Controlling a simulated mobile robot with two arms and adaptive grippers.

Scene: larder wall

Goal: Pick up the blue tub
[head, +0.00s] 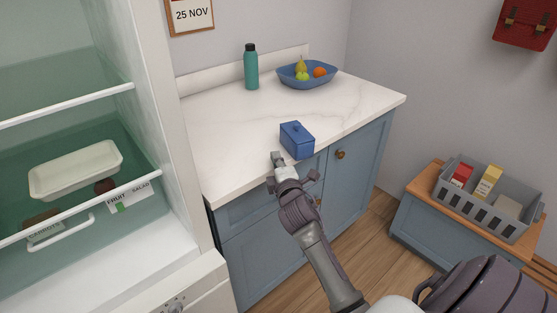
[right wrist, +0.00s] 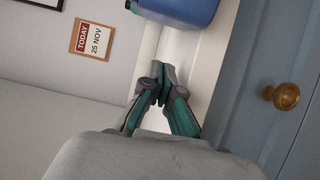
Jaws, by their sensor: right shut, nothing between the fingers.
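My right gripper (head: 278,158) is at the counter's front edge, just left of the tub in the head view. In the right wrist view its fingertips (right wrist: 165,73) are together and empty, apart from the tub. My left gripper is not in view.
The counter (head: 220,125) also holds a teal bottle (head: 251,68) and a blue fruit bowl (head: 292,79) at the back. An open fridge (head: 150,120) stands left. A grey crate (head: 470,208) sits on a low cabinet at right. The counter's left part is clear.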

